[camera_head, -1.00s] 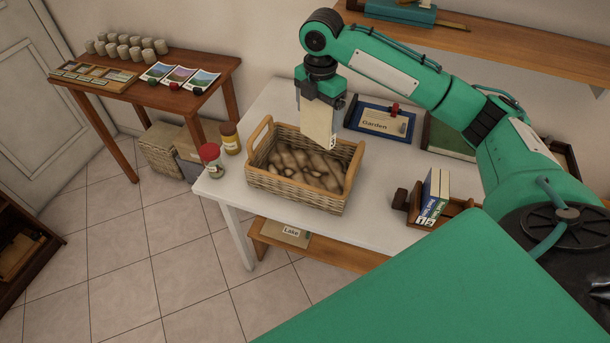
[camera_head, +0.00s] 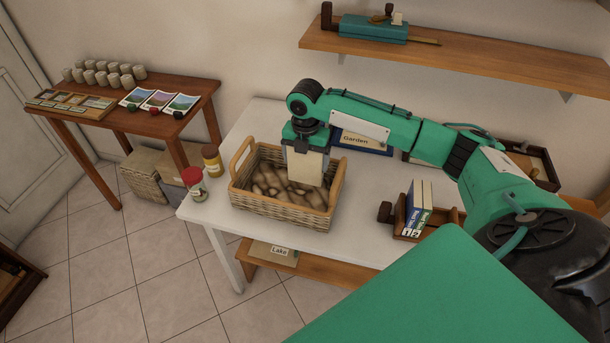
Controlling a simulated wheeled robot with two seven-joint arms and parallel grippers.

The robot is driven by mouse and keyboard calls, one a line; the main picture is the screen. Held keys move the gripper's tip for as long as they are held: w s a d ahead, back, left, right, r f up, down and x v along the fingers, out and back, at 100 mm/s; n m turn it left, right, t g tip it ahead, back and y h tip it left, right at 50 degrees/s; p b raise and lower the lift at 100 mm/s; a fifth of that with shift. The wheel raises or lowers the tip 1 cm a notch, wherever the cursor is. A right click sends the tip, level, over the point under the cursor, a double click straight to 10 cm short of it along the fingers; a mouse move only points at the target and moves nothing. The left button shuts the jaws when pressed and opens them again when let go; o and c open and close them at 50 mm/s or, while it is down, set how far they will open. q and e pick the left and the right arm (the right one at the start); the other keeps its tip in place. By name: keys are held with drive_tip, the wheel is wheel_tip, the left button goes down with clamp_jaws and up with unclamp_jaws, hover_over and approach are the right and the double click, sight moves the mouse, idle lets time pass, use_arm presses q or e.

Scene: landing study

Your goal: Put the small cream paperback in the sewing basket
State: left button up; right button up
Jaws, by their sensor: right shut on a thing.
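The small cream paperback (camera_head: 305,168) hangs roughly upright from my right gripper (camera_head: 305,150), which is shut on its upper edge. The wicker sewing basket (camera_head: 277,209) stands on the white table, with two raised wooden handles and a lumpy brown patterned lining. The paperback is over the right half of the basket's opening, its lower edge close to the lining; I cannot tell whether it touches. My left gripper does not show.
A small wooden book rack (camera_head: 447,215) holding upright books is to the right. A blue Garden box (camera_head: 362,143) lies behind. White table (camera_head: 345,240) is bare in front.

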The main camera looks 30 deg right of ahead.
sight(306, 177)
wheel_tip(306, 177, down, 2)
drive_tip(key=shift+f, duration=0.8)
wheel_tip(306, 177, down, 4)
drive_tip(key=shift+r, duration=0.15)
drive_tip(key=o, duration=0.8)
